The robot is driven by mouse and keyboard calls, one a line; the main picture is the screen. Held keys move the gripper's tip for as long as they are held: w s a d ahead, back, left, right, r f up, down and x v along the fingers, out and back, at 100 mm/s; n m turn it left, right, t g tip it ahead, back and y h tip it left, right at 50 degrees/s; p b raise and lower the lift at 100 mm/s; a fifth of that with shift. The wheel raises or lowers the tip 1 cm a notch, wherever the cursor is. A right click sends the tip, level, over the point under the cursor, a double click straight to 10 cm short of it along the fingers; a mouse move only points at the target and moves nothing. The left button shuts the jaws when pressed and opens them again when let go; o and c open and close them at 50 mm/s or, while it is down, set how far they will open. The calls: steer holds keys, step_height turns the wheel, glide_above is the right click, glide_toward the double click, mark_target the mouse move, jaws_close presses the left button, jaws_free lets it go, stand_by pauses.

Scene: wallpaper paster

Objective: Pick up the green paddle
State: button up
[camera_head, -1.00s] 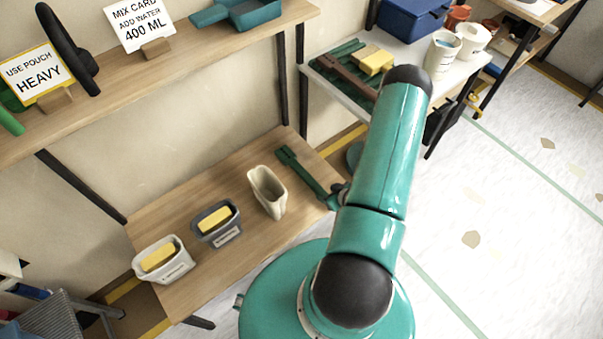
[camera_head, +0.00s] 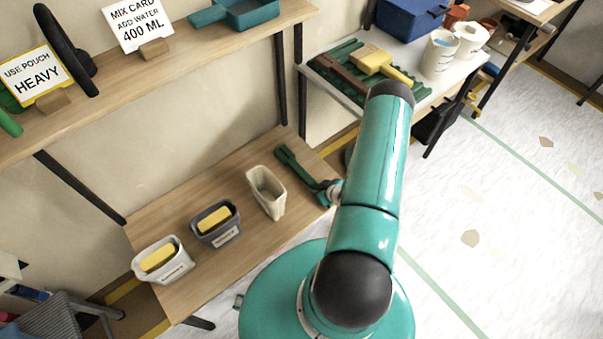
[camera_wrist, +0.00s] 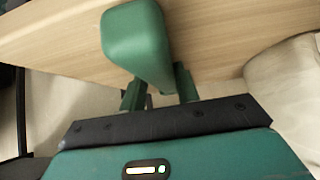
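The green paddle (camera_head: 297,168) is over the right part of the low wooden table (camera_head: 180,215), pointing up and left from my gripper (camera_head: 327,192). In the wrist view the paddle (camera_wrist: 138,42) is large and close, its broad end toward the camera and its narrow part running down between the two fingers (camera_wrist: 160,90). My gripper appears shut on that narrow part, though the contact itself is partly hidden. Whether the paddle still touches the table is not clear.
A beige bin (camera_head: 267,192) stands just left of the paddle. A grey bin (camera_head: 216,224) and a white bin (camera_head: 163,260) hold yellow blocks. A shelf (camera_head: 130,75) with signs is above.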

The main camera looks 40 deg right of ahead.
steer(key=c, duration=0.4)
steer(key=shift+r, duration=0.5)
step_height(320, 180, up, 2)
steer(key=shift+r, duration=0.2)
steer(key=s+a+r, duration=0.2)
steer(key=s+r, duration=0.1)
steer(key=s, duration=0.1)
steer(key=s+a+r, duration=0.5)
steer(key=s+r, duration=0.1)
steer(key=s, duration=0.1)
steer(key=shift+s+a+r, duration=0.3)
steer(key=shift+s+a, duration=0.05)
steer(key=shift+a, duration=0.05)
